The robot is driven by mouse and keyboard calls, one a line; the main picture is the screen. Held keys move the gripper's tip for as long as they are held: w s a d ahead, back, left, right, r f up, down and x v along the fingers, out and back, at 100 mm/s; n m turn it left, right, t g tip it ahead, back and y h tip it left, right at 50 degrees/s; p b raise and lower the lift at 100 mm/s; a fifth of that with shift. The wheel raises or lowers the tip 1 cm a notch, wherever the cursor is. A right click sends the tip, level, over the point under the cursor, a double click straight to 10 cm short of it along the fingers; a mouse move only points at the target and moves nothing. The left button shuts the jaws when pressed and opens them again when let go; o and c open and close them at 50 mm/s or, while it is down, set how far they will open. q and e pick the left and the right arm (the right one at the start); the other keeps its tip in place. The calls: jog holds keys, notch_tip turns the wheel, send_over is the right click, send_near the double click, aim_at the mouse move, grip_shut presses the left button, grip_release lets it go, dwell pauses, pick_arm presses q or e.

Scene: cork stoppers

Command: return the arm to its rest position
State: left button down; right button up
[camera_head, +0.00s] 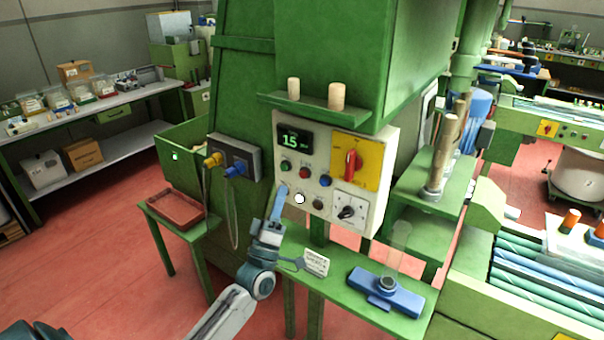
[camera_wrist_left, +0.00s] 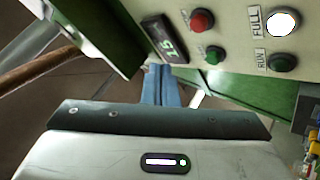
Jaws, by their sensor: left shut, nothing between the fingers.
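My left gripper (camera_head: 279,190) is shut and empty, its blue fingers pointing up at the lower left of the white control panel (camera_head: 379,213). In the left wrist view the closed fingers (camera_wrist_left: 160,72) show in front of the panel's edge, near the small display. I cannot tell whether the tips touch the panel. My left arm is stretched out from the bottom of the head view. My right gripper is not in view.
The panel has a display (camera_head: 295,140) reading 15, a red rotary switch (camera_head: 352,163) and a lit white lamp (camera_head: 299,198). Below are a green shelf (camera_head: 405,322) with a blue fixture (camera_head: 386,292) and a small sign (camera_head: 316,262). A reddish tray (camera_head: 174,209) stands left.

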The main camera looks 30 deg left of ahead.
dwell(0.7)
pick_arm(q)
notch_tip(320, 180, down, 14)
jog(key=w+m+g+h+b, duration=0.1)
jog(key=w+m+g, duration=0.2)
jog(key=s+f+m+g+h+b, duration=0.1)
jog(key=s+f+m+g, duration=0.3)
jog(key=f, duration=1.5)
jog(key=s+f+m+g+b, duration=0.1)
jog(key=s+f+g, duration=0.5)
jog(key=f, duration=1.2)
jog(key=s+d+f+m+g+b, duration=0.25)
jog(key=s+f+g, duration=0.35)
jog(key=s+f, duration=1.2)
jog(key=s+d+f+m+g, duration=0.1)
jog(key=s+f, duration=0.4)
jog(key=s, duration=0.6)
jog(key=s+d+f+m+g, duration=0.1)
jog(key=s+f+g, duration=0.4)
jog(key=s, duration=0.7)
jog(key=shift+s+d+f+m+g, duration=0.2)
jog(key=shift+s+f+m+g, duration=0.1)
jog(key=shift+f+m, duration=0.55)
